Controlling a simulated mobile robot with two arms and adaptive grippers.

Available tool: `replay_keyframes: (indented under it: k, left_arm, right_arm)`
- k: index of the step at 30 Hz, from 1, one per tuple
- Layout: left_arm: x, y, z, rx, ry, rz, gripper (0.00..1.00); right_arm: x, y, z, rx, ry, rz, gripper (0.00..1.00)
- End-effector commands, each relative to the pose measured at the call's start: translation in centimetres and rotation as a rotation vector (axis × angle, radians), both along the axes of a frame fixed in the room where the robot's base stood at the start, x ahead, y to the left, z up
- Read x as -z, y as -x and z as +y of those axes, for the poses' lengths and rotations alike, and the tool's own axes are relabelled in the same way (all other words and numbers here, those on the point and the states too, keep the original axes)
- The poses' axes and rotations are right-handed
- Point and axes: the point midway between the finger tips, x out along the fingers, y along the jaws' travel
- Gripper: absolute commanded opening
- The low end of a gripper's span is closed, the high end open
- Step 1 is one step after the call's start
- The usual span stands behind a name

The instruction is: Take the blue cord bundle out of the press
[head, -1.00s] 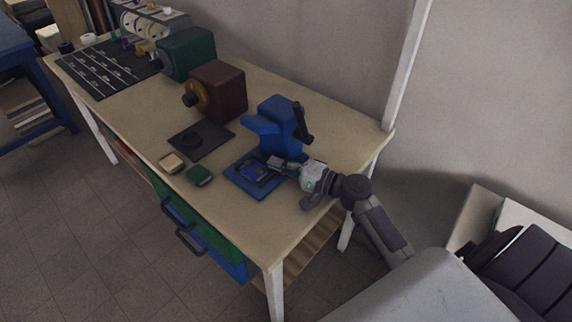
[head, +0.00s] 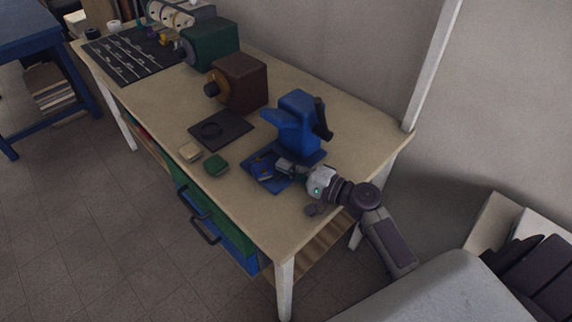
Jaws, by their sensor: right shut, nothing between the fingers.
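The blue press (head: 296,122) stands on the right part of the workbench, with a dark lever on its right side. Its flat blue base (head: 259,185) reaches toward the bench's front edge. A small dark-blue shape on the base, which looks like the blue cord bundle (head: 263,168), lies just left of my right gripper (head: 283,164). My right gripper is shut with nothing in it, low over the base in front of the press body. Whether its fingers touch the bundle cannot be told. My left gripper is out of view.
Left of the press are a green block (head: 215,165), a cream block (head: 190,151) and a black plate (head: 221,129) with a ring. Brown (head: 241,84) and green (head: 210,44) machines stand farther back. A white post (head: 432,65) rises at the bench's right corner.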

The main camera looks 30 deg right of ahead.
Motion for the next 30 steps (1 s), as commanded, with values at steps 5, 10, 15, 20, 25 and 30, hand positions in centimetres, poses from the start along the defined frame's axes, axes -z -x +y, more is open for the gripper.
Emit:
replay_keyframes:
  k: [5,10,15,20,25,30]
  left_arm:
    - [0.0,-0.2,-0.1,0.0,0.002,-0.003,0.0]
    - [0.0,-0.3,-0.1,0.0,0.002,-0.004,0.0]
    - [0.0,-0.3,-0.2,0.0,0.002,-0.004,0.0]
    - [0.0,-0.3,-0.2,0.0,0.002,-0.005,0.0]
    - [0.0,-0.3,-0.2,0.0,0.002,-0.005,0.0]
    - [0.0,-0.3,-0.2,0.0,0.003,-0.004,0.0]
  right_arm:
    - [0.2,2.3,-1.4,0.001,0.001,0.003,0.0]
    - [0.1,5.4,-3.5,0.002,0.001,0.003,0.0]
    - [0.1,8.0,-5.2,0.001,0.001,0.003,0.0]
    - [0.1,9.4,-6.1,0.0,-0.001,0.002,0.0]
    - [0.0,9.8,-6.4,0.0,0.0,0.0,0.0]
    - [0.0,9.8,-6.4,0.0,0.0,0.0,0.0]
